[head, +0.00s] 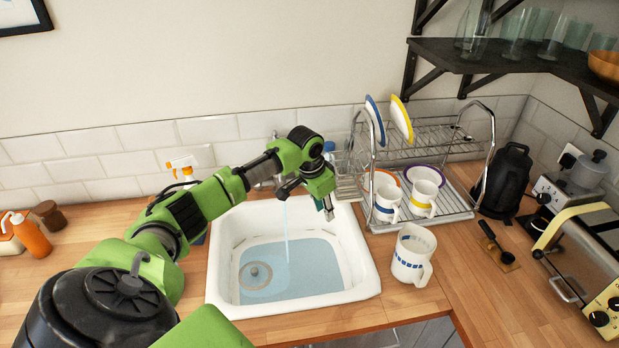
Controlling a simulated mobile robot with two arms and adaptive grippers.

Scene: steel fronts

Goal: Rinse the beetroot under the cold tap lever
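The white sink (362,282) is set in the wooden counter, with a drain at its lower left. A thin blue stream of water (287,238) falls into it, and bluish water covers its floor. The chrome tap (262,172) is behind the sink, mostly hidden by my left arm; I cannot make out the cold lever. No beetroot is visible. My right gripper is out of view.
A wire dish rack (440,200) with plates and mugs stands right of the sink. A white mug (412,255) stands close to the sink's right rim. A spray bottle (183,168) stands behind my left arm. A shelf (480,58) overhangs the right side.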

